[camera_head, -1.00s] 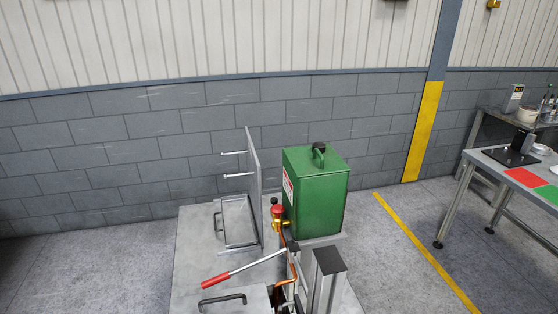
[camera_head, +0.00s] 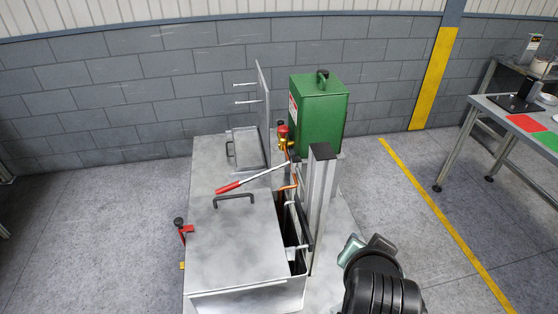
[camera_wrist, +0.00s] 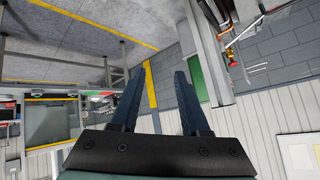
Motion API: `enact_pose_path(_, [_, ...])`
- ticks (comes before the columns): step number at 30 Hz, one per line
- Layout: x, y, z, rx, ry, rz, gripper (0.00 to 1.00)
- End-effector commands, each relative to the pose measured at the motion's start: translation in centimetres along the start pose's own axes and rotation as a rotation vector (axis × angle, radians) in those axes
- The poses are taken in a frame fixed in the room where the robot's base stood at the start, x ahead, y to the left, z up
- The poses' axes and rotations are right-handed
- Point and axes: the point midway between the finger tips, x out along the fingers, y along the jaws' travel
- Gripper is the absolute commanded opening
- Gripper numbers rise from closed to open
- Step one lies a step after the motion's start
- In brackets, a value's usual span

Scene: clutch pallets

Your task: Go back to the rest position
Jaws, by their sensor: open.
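My gripper (camera_wrist: 163,72) shows in the wrist view with its two dark blue fingers apart and nothing between them. The wrist view is turned over, with the floor at the top and the wall panels at the bottom. In the head view, a black part of my arm (camera_head: 382,290) with a grey-green end stands at the lower right, right of the metal machine (camera_head: 235,245). The fingers cannot be made out there. The arm appears apart from the machine and the tables.
The machine carries a green box (camera_head: 318,115), a red-handled lever (camera_head: 230,187) and an upright post (camera_head: 322,190). A table (camera_head: 490,103) with red and green mats stands at the right. Floor (camera_head: 400,205) is clear between them, crossed by a yellow line (camera_head: 430,205).

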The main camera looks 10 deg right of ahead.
Motion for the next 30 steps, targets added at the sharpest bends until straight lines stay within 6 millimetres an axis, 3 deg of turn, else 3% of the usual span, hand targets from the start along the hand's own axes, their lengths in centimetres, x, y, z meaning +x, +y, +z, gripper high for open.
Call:
enact_pose_path(1, [-1.0, -2.6, -2.2, -0.039, 0.096, -0.068, 0.46])
enact_pose_path(5, [-5.7, -9.1, -8.0, -0.138, 0.366, -0.241, 0.46])
enact_pose_path(9, [-13.4, -15.2, -12.7, -0.219, 0.668, -0.412, 0.46])
enact_pose_path(13, [-22.0, -19.0, -15.4, -0.26, 0.949, -0.554, 0.46])
enact_pose_path(18, [-31.9, -20.9, -16.5, -0.268, 1.25, -0.681, 0.46])
enact_pose_path(21, [-35.6, -21.1, -16.5, -0.26, 1.36, -0.721, 0.46])
enact_pose_path(25, [-37.8, -21.0, -16.4, -0.252, 1.425, -0.742, 0.46])
enact_pose_path(30, [-38.0, -21.0, -16.5, -0.252, 1.432, -0.744, 0.46])
